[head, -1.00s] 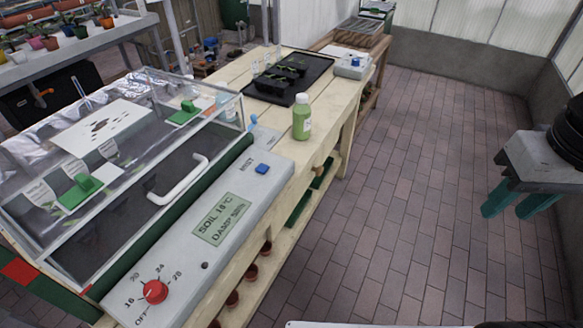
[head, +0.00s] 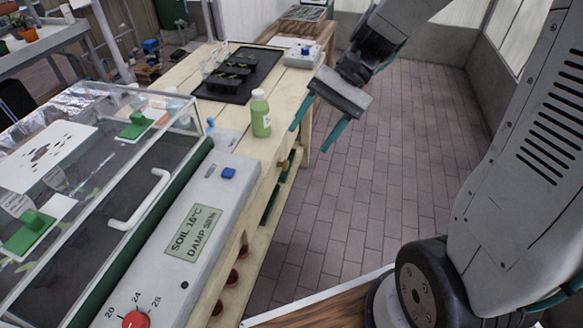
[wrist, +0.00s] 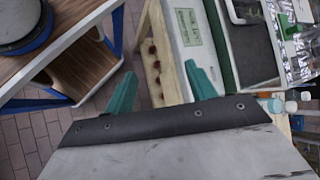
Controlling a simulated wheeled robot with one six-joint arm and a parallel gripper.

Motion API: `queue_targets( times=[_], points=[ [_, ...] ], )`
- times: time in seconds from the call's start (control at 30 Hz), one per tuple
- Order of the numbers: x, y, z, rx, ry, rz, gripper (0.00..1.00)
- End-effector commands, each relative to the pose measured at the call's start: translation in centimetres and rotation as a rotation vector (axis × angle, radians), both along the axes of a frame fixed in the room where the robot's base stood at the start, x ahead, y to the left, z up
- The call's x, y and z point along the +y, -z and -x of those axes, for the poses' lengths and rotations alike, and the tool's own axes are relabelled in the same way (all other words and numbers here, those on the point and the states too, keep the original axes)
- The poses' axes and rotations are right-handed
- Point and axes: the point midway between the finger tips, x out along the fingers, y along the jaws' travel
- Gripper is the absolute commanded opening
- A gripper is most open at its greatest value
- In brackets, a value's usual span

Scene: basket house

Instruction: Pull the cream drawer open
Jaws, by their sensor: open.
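The cream wooden bench (head: 283,120) runs along the left side. Its front below the top, in line with the green bottle, carries what looks like a small tan knob (head: 284,163). A cream drawer front seems to be there, but it is small and its outline is not clear. My gripper (head: 314,132) has its two teal fingers apart and empty. In the head view it appears over the aisle, just right of the bench edge, pointing down. In the wrist view the fingers (wrist: 162,92) are spread, with the bench and floor beyond them and nothing between them.
A clear-lidded propagator (head: 120,180) with a grey control panel (head: 190,235) sits on the near bench. A green bottle (head: 260,115) stands close to the bench edge. A black tray (head: 237,75) is farther back. The brick floor (head: 400,130) is clear.

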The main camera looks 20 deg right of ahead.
Motion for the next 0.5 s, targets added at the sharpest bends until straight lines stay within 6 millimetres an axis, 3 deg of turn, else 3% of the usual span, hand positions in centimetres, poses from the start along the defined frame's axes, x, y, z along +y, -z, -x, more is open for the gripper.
queue_targets(
  times=[0.27,0.5],
  points=[
    [-0.7,7.2,-8.7,0.242,0.309,-0.307,0.56],
    [-3.4,16.1,-15.0,0.408,0.617,-0.550,0.56]
  ],
)
